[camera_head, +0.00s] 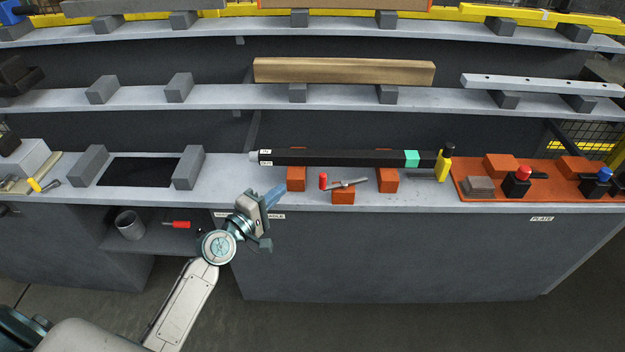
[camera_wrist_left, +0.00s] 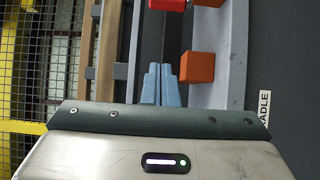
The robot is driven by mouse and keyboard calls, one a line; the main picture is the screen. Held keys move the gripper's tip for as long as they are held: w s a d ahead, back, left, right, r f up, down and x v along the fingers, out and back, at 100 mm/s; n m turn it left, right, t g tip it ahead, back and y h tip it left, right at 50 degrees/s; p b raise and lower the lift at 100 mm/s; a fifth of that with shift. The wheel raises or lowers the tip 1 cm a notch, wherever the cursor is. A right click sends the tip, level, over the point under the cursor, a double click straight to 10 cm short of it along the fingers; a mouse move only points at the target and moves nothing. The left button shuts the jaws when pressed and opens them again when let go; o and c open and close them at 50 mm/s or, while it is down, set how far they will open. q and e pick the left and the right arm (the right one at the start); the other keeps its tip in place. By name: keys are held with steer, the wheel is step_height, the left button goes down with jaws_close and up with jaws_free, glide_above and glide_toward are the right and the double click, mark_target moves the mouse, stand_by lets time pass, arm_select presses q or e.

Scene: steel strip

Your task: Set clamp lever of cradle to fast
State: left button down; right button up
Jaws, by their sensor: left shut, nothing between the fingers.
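The cradle is a set of orange blocks (camera_head: 388,180) on the grey bench. Its clamp lever (camera_head: 347,184) is a grey bar with a red knob (camera_head: 323,181), lying nearly level over the middle front block. A long black bar (camera_head: 340,158) with a green band rests across the blocks. My left gripper (camera_head: 275,194) is shut and empty, left of the cradle and apart from the lever. In the left wrist view its blue fingertips (camera_wrist_left: 161,82) are together beside an orange block (camera_wrist_left: 197,67). A red part, probably the knob, is cut off at the top edge. My right gripper is out of view.
An orange plate (camera_head: 470,192) with red-knobbed and blue-knobbed clamps stands at the right. A yellow-and-black tool (camera_head: 444,165) stands at the bar's right end. Grey supports (camera_head: 188,167) stand at the left. A shelf with a wooden beam (camera_head: 345,71) runs above.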

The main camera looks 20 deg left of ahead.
arm_select(q)
steer(key=shift+w, duration=0.1)
steer(key=x, duration=0.6)
steer(key=p+x, duration=0.1)
steer(key=x, duration=0.3)
steer(key=shift+d+f, duration=0.1)
steer(key=shift+d, duration=0.15)
steer(key=s+d, duration=0.2)
steer(key=shift+s+d+p, duration=0.3)
steer(key=shift+s+p, duration=0.05)
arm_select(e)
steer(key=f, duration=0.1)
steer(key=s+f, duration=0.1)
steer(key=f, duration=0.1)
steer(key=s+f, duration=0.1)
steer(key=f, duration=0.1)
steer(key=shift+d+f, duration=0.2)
arm_select(q)
steer(key=shift+a, duration=0.1)
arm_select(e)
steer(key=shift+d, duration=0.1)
